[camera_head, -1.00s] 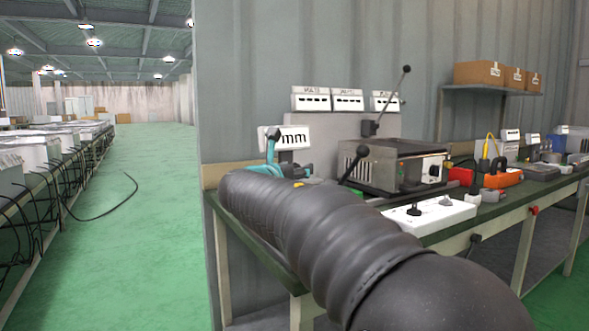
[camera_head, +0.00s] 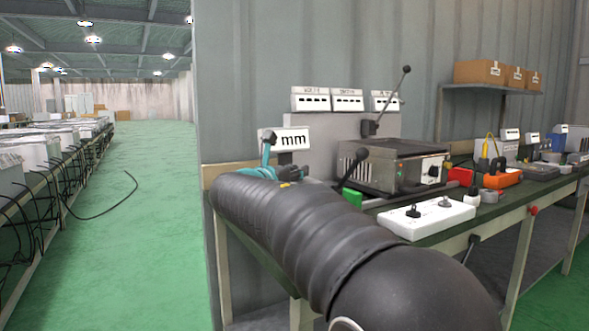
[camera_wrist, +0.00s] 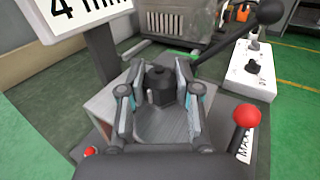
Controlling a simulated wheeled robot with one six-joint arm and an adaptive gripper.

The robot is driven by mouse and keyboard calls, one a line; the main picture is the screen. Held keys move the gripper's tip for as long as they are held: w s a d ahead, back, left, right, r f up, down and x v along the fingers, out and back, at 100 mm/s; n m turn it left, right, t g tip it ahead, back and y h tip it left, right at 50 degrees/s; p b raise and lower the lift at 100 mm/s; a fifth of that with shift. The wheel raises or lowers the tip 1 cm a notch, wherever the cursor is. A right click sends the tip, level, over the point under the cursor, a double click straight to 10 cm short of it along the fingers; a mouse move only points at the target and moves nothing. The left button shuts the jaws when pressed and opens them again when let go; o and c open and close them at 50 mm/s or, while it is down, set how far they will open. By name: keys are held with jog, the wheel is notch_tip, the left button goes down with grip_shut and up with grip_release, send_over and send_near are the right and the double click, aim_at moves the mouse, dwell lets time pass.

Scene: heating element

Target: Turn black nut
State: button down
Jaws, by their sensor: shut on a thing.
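The black nut (camera_wrist: 158,78) is a dark, faceted piece with a narrower top, seen near the middle of the wrist view. It stands over a grey metal fixture (camera_wrist: 163,124). My gripper (camera_wrist: 157,92) has one finger on each side of the nut and is shut on it. The exact contact of the fingertips on the nut is hard to make out. In the head view my dark, ribbed arm hides the nut and most of the gripper.
A sign (camera_head: 285,139) reading "mm" stands beside the fixture. A red-knobbed lever (camera_wrist: 246,116) and a black-knobbed lever (camera_wrist: 270,12) rise nearby. A white switch box (camera_head: 427,216) and a grey heater unit (camera_head: 393,166) stand to the right on the bench.

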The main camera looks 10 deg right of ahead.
jog(key=c, duration=0.8)
grip_release()
jog(key=v, duration=1.2)
